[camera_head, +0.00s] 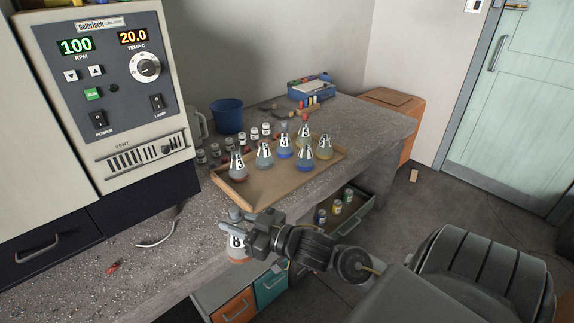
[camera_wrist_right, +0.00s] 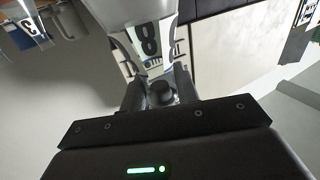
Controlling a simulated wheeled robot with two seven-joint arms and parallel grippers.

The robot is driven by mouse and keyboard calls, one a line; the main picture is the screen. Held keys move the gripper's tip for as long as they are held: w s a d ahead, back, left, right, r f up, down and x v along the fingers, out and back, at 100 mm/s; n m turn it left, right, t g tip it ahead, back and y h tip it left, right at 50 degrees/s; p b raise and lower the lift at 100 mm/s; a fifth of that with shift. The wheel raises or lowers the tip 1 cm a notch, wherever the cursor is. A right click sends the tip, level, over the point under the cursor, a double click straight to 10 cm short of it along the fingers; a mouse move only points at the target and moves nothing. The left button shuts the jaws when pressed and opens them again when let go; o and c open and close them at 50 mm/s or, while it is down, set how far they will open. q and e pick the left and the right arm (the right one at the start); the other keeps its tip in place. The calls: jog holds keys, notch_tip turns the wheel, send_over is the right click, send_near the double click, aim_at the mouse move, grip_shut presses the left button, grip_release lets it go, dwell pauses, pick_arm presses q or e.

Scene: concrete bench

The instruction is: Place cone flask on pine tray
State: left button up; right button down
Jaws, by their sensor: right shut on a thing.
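My right gripper (camera_head: 246,226) is shut on a cone flask (camera_head: 238,250) marked 8, with a little orange liquid at its bottom. It is near the bench's front edge, on the near side of the tray; I cannot tell whether its base touches the bench. In the right wrist view the flask (camera_wrist_right: 148,38) sits between the two fingers, its number upside down. The pine tray (camera_head: 262,196) lies on the bench and holds several numbered cone flasks, among them flask 3 (camera_head: 238,168) at its left corner. The tray's near left part is bare. My left gripper is not in view.
Several small jars (camera_head: 266,131) and a blue bucket (camera_head: 228,115) stand behind the tray. A blue box (camera_head: 310,86) is at the back. A control-panel machine (camera_head: 110,85) stands at the left.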

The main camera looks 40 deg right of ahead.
jog(key=w+d+r+m+h, duration=0.2)
jog(key=w+d+m+h, duration=0.1)
jog(key=d+h, duration=0.3)
jog(key=w+d+r+m+h, duration=0.2)
jog(key=d+r+m+h, duration=0.1)
jog(key=d, duration=0.5)
jog(key=w+d+r+m+h, duration=0.2)
jog(key=w+d+m+h, duration=0.1)
jog(key=d+h, duration=0.3)
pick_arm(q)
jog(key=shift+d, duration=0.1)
pick_arm(e)
jog(key=w+d+f, duration=0.7)
jog(key=w+f, duration=0.5)
jog(key=f, duration=0.1)
jog(key=shift+w+d+y, duration=0.15)
jog(key=shift+y, duration=0.25)
